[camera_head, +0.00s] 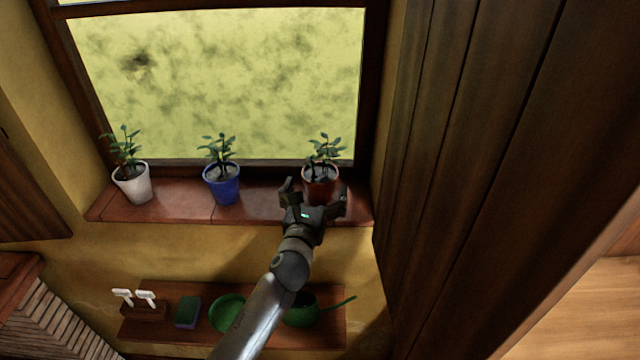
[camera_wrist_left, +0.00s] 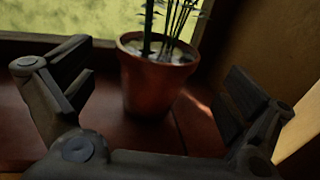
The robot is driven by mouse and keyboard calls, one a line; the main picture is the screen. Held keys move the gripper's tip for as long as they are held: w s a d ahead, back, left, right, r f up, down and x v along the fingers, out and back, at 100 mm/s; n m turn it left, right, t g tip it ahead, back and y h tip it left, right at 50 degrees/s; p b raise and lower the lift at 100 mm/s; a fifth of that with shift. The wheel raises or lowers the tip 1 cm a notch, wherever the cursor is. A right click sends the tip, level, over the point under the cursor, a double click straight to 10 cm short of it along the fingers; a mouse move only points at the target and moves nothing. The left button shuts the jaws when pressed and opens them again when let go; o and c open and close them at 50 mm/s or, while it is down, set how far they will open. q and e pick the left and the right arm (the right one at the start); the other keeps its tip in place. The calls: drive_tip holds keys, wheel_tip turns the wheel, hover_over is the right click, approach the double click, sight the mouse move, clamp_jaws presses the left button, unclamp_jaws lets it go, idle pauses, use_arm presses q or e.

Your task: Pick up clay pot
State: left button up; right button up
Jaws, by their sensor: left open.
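The clay pot (camera_head: 320,186) is reddish-brown and holds a leafy green plant. It stands upright at the right end of the window sill. The clay pot also shows in the left wrist view (camera_wrist_left: 152,85), ahead of my gripper. My left gripper (camera_head: 314,192) is open just in front of the pot, with a finger toward each side. In the left wrist view my left gripper (camera_wrist_left: 160,100) has its fingers wide apart and the pot stands between and beyond them, apart from both. My right gripper is not in view.
A blue pot (camera_head: 222,188) and a white pot (camera_head: 134,186) with plants stand left on the tiled sill (camera_head: 262,212). A dark wooden panel (camera_head: 470,130) rises close on the right.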

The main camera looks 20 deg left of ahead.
sight(320, 173)
use_arm(q)
drive_tip(key=shift+w+a+r, duration=0.1)
drive_tip(key=shift+w+r, duration=0.05)
drive_tip(key=shift+w, duration=0.35)
drive_tip(key=shift+w+a+p, duration=0.15)
drive_tip(key=shift+w+p, duration=0.25)
drive_tip(key=shift+w, duration=0.75)
drive_tip(key=shift+w+a+p, duration=0.1)
drive_tip(key=shift+w+p, duration=0.25)
drive_tip(key=shift+w, duration=0.75)
drive_tip(key=shift+s, duration=0.1)
drive_tip(key=shift+c, duration=1.3)
drive_tip(key=c, duration=1.2)
drive_tip(key=shift+r, duration=0.15)
drive_tip(key=shift+c, duration=0.9)
drive_tip(key=shift+r, duration=0.1)
